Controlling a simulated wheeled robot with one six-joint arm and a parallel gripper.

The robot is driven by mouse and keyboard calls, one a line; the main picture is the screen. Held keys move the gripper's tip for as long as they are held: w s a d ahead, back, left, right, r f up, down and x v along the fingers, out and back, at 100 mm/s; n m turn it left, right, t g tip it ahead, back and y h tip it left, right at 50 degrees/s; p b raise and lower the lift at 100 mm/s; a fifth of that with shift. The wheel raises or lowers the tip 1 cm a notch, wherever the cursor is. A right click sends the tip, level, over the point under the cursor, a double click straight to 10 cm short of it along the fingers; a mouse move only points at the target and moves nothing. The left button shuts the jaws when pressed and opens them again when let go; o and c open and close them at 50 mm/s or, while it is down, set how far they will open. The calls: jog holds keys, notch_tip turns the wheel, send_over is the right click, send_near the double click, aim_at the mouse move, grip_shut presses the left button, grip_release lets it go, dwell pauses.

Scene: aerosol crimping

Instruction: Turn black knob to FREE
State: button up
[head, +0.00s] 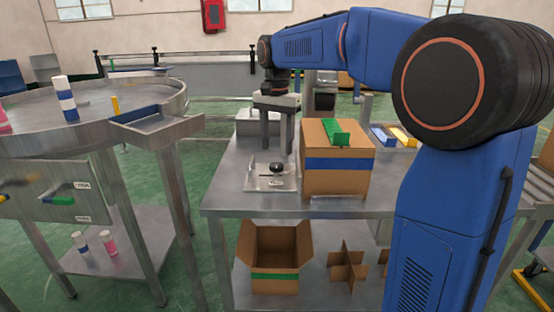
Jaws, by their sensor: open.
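The small black knob (276,168) sits on a light metal plate (262,184) on the steel workbench. Its pointer direction and any FREE marking are too small to read. My gripper (275,150) points down above the plate, with its two grey fingers apart and nothing visible between them. In the picture the fingertips are just above the knob; the exact height gap cannot be told.
A closed cardboard box (318,181) with a blue band and a green piece (335,134) on top stands just right of the plate. A round steel table (60,150) with bottles is at left. The bench (228,185) is clear left of the plate.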

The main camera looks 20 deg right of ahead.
aim_at(277, 164)
jog(key=shift+f, duration=2.9)
jog(key=c, duration=1.1)
